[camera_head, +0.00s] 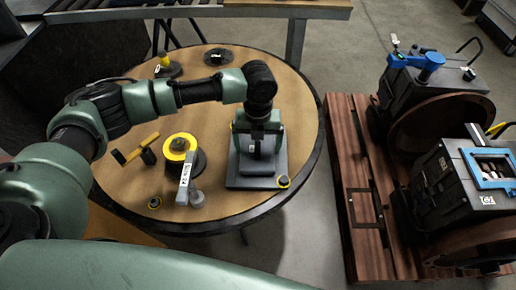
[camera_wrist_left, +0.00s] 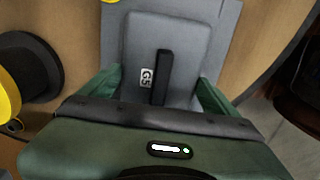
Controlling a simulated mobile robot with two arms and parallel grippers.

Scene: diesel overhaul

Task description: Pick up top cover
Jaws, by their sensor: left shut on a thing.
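The grey cover (camera_head: 258,168) stands on a flat grey plate (camera_head: 240,183) at the right part of the round table. In the left wrist view the cover (camera_wrist_left: 139,48) has a black bar handle and a small "G5" label. My left gripper (camera_head: 257,143) comes down on it from above. Its green fingers (camera_wrist_left: 160,90) sit on either side of the cover and are shut on it. The gripper body hides the cover's near part. I cannot tell whether the cover is lifted off the plate. My right gripper is not in view.
The round table (camera_head: 225,205) also holds a yellow-and-black round part (camera_head: 180,148), a yellow-handled hammer (camera_head: 135,150) and several small parts. A wooden pallet (camera_head: 365,235) with dark engine units (camera_head: 435,95) stands to the right.

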